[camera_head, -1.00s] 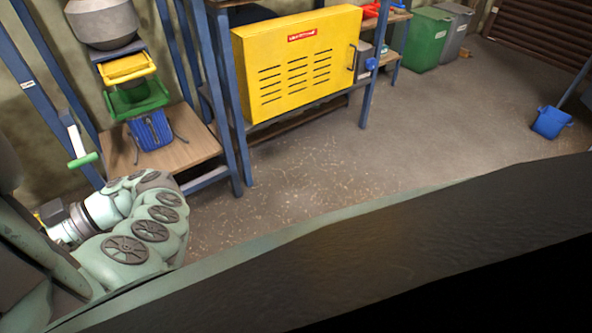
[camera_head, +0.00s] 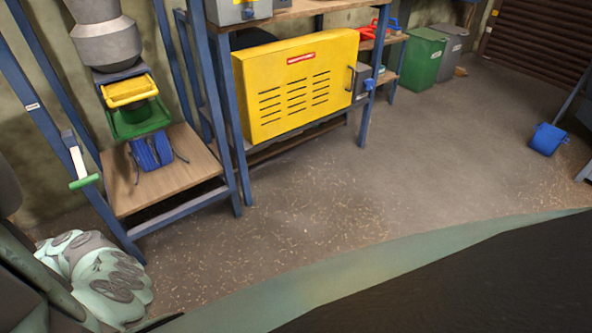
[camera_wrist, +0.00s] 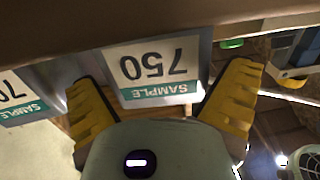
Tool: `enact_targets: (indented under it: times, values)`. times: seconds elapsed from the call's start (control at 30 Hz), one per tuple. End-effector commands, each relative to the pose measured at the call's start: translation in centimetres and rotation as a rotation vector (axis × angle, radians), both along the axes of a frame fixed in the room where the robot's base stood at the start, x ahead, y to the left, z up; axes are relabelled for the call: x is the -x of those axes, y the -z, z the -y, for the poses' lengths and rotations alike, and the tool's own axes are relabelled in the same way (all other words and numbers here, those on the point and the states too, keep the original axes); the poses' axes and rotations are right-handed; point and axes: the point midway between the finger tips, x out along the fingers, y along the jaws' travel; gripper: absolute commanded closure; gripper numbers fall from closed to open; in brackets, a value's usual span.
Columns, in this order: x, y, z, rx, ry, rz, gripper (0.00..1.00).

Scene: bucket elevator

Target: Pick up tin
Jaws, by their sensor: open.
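In the wrist view, a container that looks like a tin (camera_wrist: 155,68) carries a white and teal label reading "SAMPLE 750", upside down in the picture. My gripper (camera_wrist: 162,80) is open, with its yellow fingers left and right of this label. I cannot tell whether the fingers touch the tin. Much of the tin's body is hidden or out of the picture. A second sample label (camera_wrist: 22,98), partly cut off, shows at the left edge. In the head view no tin and no gripper can be made out.
A brown edge (camera_wrist: 150,25) crosses the top of the wrist view. In the head view, a wooden bench (camera_head: 190,175) with blue legs stands under a grey hopper (camera_head: 108,45). A yellow vented cabinet (camera_head: 295,85) stands beside it. The floor (camera_head: 400,170) in front is open.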

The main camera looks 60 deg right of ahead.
Motion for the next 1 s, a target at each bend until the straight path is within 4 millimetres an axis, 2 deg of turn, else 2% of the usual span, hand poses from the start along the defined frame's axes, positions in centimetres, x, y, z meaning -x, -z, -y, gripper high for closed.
enact_targets:
  times: [0.23,0.83,1.0]
  values:
    - [0.0,0.03,-0.18,0.001,-0.002,0.0,0.01]
    - [0.01,0.01,-0.13,0.0,-0.001,0.0,0.63]
    - [0.0,0.01,-0.11,0.0,-0.001,0.0,0.64]
